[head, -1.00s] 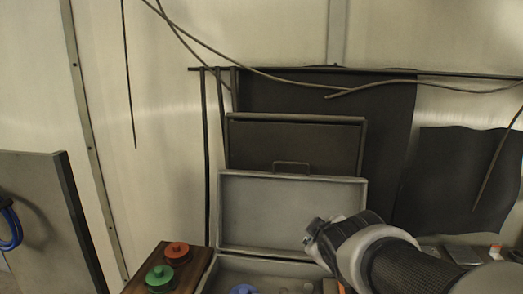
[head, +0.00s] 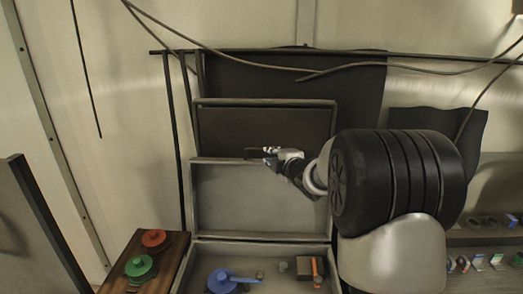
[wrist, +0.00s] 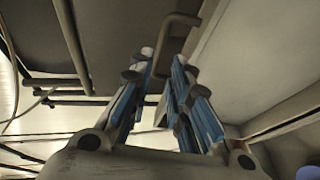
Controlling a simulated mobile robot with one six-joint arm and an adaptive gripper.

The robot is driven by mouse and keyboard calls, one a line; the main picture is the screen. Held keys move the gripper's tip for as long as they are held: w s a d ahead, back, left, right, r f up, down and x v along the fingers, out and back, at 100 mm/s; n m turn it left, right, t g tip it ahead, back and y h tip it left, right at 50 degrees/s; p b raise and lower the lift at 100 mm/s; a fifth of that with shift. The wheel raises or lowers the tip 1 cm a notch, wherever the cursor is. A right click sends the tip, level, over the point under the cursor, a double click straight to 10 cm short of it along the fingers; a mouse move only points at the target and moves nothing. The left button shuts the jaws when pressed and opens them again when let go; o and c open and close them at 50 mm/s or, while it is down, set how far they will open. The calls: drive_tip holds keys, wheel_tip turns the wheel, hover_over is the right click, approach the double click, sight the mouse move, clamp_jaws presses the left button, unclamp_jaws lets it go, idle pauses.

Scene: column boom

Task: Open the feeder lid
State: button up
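A dark framed panel (head: 265,122), which looks like the feeder lid, stands upright behind an open grey box. Its bar handle (wrist: 180,18) shows in the wrist view; in the head view my gripper hides it. My gripper (head: 256,153) is at the panel's lower edge, in front of the handle's place. In the wrist view my gripper (wrist: 162,58) has its two blue-padded fingers apart, with part of the handle showing at and between the fingertips. I cannot tell if they touch it. The panel appears closed.
The grey box's raised cover (head: 245,205) stands just below the panel. The box holds a blue part (head: 222,281) and small items. A wooden block (head: 165,262) with red and green knobs is at left. Cables (head: 240,66) hang above; a shelf (head: 485,240) is at right.

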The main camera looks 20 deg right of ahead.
drive_tip(key=x, duration=0.9)
drive_tip(key=shift+w+p, duration=0.35)
drive_tip(key=shift+w, duration=0.1)
clamp_jaws()
